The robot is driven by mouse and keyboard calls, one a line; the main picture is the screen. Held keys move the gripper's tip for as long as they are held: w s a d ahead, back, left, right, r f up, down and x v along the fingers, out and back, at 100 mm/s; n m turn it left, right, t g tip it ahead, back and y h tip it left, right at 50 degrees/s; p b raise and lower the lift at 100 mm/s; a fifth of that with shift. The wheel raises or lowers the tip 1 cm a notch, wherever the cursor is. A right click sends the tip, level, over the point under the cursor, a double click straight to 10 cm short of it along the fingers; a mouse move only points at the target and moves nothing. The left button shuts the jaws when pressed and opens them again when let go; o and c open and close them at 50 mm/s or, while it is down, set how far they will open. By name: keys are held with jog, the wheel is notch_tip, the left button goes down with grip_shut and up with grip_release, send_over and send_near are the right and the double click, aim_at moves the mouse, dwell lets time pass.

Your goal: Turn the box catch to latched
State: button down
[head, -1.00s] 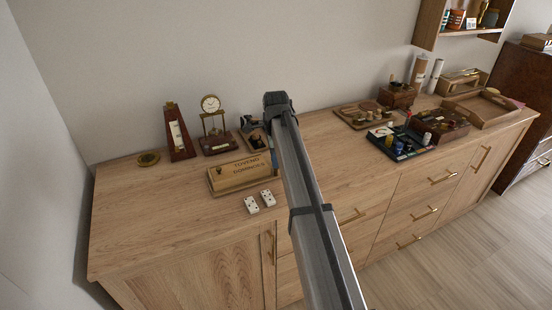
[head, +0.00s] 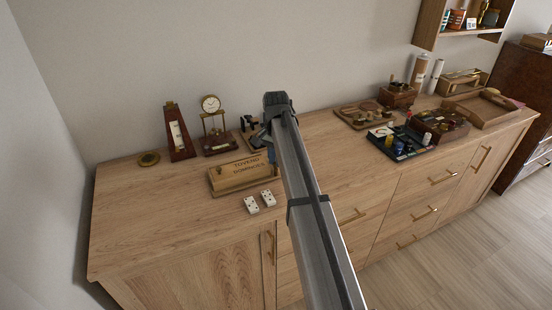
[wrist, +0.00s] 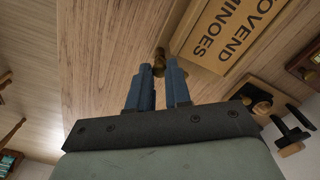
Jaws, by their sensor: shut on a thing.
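The wooden domino box (head: 232,183), with its lettered lid, stands on the sideboard left of my arm. Its lid also shows at the top of the wrist view (wrist: 232,30). My gripper (wrist: 161,66) has blue fingers at the end of the box, beside the last letters of the lid. The fingers are shut on a small brass catch (wrist: 160,55), whose tip shows just beyond them. In the head view my arm covers most of the gripper (head: 271,155) and the catch. I cannot tell the catch's exact angle.
A tray with dark pieces (wrist: 268,98) is close to my gripper. The sideboard's left front (head: 150,220) is clear.

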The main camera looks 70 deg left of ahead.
jog(key=shift+n, duration=0.9)
jog(key=c, duration=1.1)
grip_release()
jog(key=shift+r, duration=0.1)
notch_tip(320, 180, up, 14)
jog(key=shift+f, duration=0.2)
